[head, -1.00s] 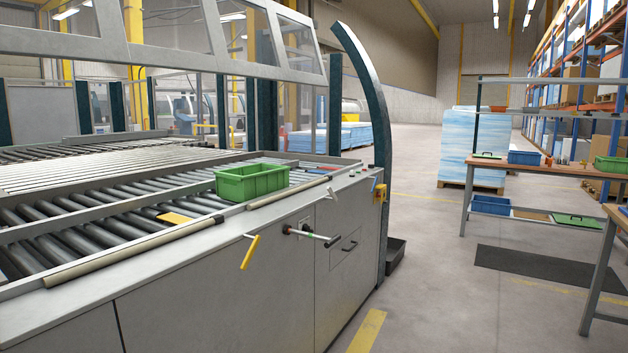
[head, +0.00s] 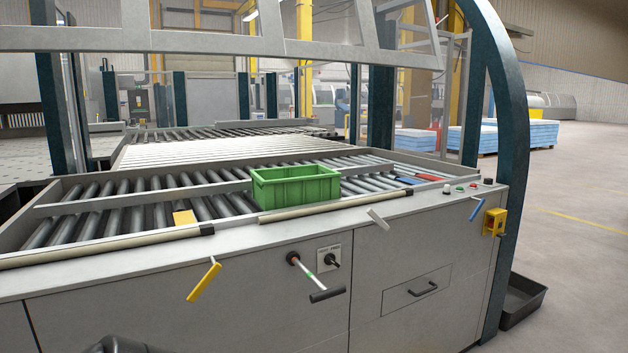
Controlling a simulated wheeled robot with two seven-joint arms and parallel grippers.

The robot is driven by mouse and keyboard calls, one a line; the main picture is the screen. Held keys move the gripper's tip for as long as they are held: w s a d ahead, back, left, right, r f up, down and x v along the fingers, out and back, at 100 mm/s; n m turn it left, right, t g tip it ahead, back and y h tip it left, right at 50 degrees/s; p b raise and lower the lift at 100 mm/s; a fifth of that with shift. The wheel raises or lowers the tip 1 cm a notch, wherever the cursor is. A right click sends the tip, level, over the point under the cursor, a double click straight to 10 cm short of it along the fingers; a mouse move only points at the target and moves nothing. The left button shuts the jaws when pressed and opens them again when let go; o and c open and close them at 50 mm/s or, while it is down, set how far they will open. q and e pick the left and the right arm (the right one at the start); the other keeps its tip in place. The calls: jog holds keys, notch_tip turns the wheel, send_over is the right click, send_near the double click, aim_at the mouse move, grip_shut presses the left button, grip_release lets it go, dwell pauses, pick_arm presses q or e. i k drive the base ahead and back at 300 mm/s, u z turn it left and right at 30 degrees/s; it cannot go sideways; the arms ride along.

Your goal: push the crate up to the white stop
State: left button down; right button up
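The green crate (head: 296,188) is an open-topped box standing upright on the roller table, near its front edge and right of the middle. I cannot pick out a white stop on the rollers with certainty. A small white lever (head: 378,219) sticks out at the front edge, right of the crate and apart from it. A dark rounded shape at the bottom left edge may be part of my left arm. No gripper fingers show, and nothing touches the crate.
Yellow (head: 184,217), blue (head: 405,181) and red (head: 431,177) pieces lie on the rollers. A yellow lever (head: 204,281), a black-gripped handle (head: 320,283) and a blue lever (head: 477,209) jut from the front. A curved dark post (head: 513,130) rises at right.

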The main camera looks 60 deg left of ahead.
aim_at(275, 188)
jog(key=u, duration=0.8)
jog(key=i, duration=1.5)
jog(key=u, duration=1.4)
